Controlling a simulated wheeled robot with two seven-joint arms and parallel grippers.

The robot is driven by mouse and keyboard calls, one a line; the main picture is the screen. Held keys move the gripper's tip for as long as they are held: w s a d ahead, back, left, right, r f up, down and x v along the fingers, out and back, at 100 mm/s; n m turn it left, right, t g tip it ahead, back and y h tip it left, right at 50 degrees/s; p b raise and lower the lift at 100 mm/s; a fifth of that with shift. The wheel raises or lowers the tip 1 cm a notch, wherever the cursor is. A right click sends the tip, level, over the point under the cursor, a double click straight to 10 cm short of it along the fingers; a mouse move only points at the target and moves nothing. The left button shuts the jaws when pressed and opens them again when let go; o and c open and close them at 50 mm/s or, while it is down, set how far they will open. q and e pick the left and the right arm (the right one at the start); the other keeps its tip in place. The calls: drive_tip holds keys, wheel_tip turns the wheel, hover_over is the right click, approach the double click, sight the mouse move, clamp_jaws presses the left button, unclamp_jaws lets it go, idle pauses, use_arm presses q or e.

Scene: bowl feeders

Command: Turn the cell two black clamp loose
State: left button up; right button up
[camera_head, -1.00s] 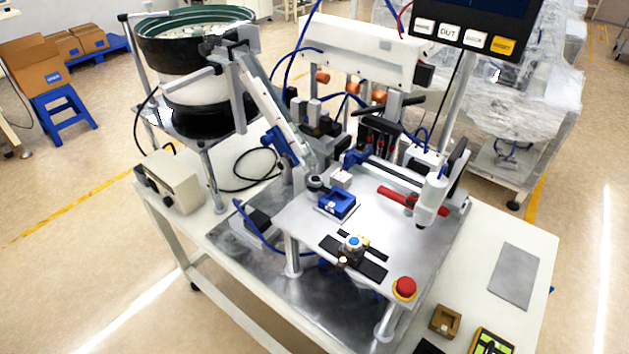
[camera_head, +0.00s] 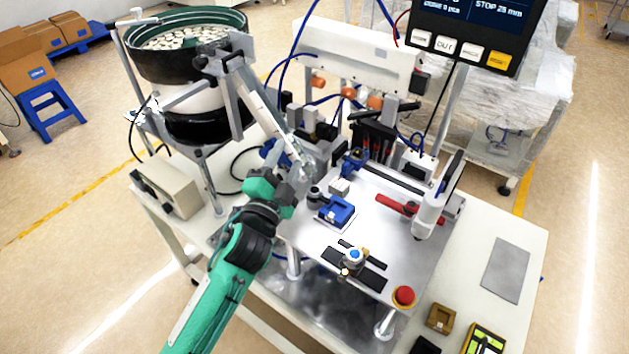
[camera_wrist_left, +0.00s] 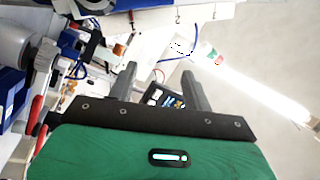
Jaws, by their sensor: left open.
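My left gripper (camera_head: 300,173) is open and empty, at the lower end of the feeder track above the machine plate. Its two grey fingers stand apart in the left wrist view (camera_wrist_left: 158,72). A black round knob (camera_head: 314,194) sits just right of and below the gripper, beside a blue block (camera_head: 337,211). A black upright handle (camera_head: 452,172) stands at the plate's far right. No label shows which black part is the cell two clamp. My right gripper is not in view.
The bowl feeder (camera_head: 190,50) and its track (camera_head: 262,108) stand left of the plate. The plate front holds a blue-topped fixture (camera_head: 354,257).

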use_arm(q)
drive_tip(key=s+d+r+m+g+h, duration=0.4)
drive_tip(key=d+r+m+g+h, duration=0.8)
drive_tip(key=m, duration=1)
drive_tip(key=s+d+m+g+h, duration=0.35)
drive_tip(key=d+m+g, duration=0.4)
drive_tip(key=m, duration=0.25)
drive_tip(key=m+y+p, duration=0.1)
drive_tip(key=m+y, duration=1.3)
drive_tip(key=y, duration=0.9)
hover_over(315, 189)
wheel_tip(315, 189, down, 7)
drive_tip(key=shift+h, duration=0.25)
wheel_tip(315, 189, down, 12)
drive_tip(key=p, duration=0.6)
drive_tip(key=shift+f, duration=0.7)
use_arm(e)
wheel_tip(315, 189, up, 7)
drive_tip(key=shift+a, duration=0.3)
